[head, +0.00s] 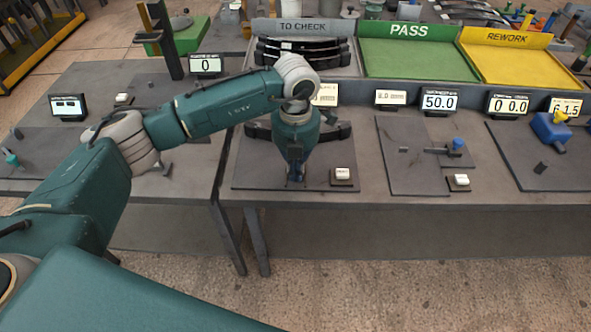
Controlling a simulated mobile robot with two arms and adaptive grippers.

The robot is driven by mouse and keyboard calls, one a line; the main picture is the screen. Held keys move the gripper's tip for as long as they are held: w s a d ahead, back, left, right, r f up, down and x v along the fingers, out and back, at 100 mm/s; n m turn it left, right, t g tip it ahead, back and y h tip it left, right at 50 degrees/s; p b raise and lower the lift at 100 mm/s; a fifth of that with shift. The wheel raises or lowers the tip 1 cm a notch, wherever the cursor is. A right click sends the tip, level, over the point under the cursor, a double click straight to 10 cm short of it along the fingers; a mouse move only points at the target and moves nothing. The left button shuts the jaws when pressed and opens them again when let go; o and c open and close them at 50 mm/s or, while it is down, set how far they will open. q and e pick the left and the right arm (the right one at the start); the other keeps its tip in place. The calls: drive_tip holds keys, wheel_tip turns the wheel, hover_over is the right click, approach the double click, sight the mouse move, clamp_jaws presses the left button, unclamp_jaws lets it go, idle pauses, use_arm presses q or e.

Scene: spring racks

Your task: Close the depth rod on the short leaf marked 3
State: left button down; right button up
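My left gripper (296,177) points down at the front part of a dark plate on the middle bench. Its fingers are small and dark here, so I cannot tell whether they are open or shut, or whether they touch anything. Behind it a dark curved leaf (334,132) lies across the plate, partly hidden by my arm. No mark 3 is legible, and I cannot make out a depth rod at the gripper. My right gripper is not in view.
A white button (343,174) sits right of the gripper. Further right is a plate with a blue-knobbed fixture (456,145) and a display reading 50.0 (439,102). Behind stand the TO CHECK rack (303,28), green PASS tray (415,60) and yellow REWORK tray (515,67).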

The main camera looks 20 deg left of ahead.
use_arm(q)
drive_tip(key=shift+w, duration=0.3)
drive_tip(key=shift+w+a+b, duration=0.3)
drive_tip(key=shift+w+b, duration=0.3)
drive_tip(key=shift+w, duration=0.25)
drive_tip(key=shift+w+r, duration=0.15)
drive_tip(key=shift+r, duration=0.05)
idle(0.3)
idle(0.4)
drive_tip(key=shift+s+r+p, duration=0.15)
drive_tip(key=shift+r+p, duration=0.75)
drive_tip(key=shift+r, duration=0.75)
drive_tip(key=shift+s+r+p, duration=0.1)
drive_tip(key=shift+r+p, duration=0.75)
drive_tip(key=shift+r, duration=0.8)
